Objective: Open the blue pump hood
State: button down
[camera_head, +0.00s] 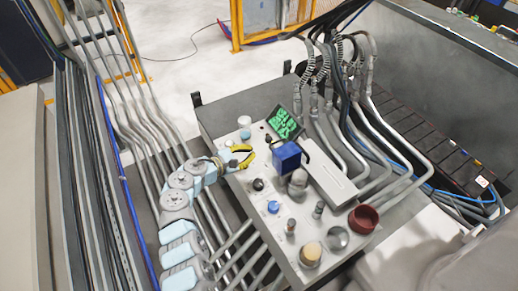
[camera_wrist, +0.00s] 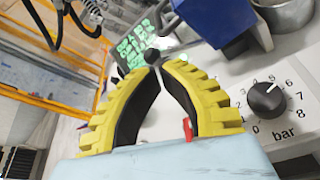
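The blue pump hood (camera_head: 286,155) is a box-shaped blue cover on the grey control panel, above a metal cylinder. In the wrist view the blue hood (camera_wrist: 215,18) shows at the upper right, beyond the fingertips. It looks closed over whatever is beneath it. My gripper (camera_head: 251,155), with yellow ribbed fingers, is over the panel's left part, left of the hood and apart from it. In the wrist view my gripper (camera_wrist: 158,70) has black inner pads and a narrow gap between its tips.
A green-lit display (camera_head: 284,124) stands behind the hood. Knobs, a black bar dial (camera_wrist: 267,100), a blue button (camera_head: 273,207) and a red cup-shaped part (camera_head: 363,219) crowd the panel. A grey box (camera_head: 328,177) lies right of the hood. Hoses (camera_head: 325,65) rise behind.

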jog(key=b+x, duration=0.5)
jog(key=x, duration=0.4)
jog(key=shift+w+d, duration=0.25)
jog(key=shift+p, duration=0.3)
jog(key=shift+s+d+r+m+t+p, duration=0.25)
jog(key=shift+r+m+p, duration=0.25)
jog(key=shift+p, duration=0.2)
jog(key=shift+s+d+r+m+t+p, duration=0.15)
jog(key=shift+s+r+m+t+p, duration=0.2)
jog(key=shift+r+p, duration=0.3)
jog(key=shift+a, duration=0.1)
jog(key=p+v, duration=0.6)
jog(key=v, duration=0.3)
jog(key=shift+s+a+r+p, duration=0.2)
jog(key=shift+a+r+p, duration=0.05)
jog(key=shift+r+p, duration=0.1)
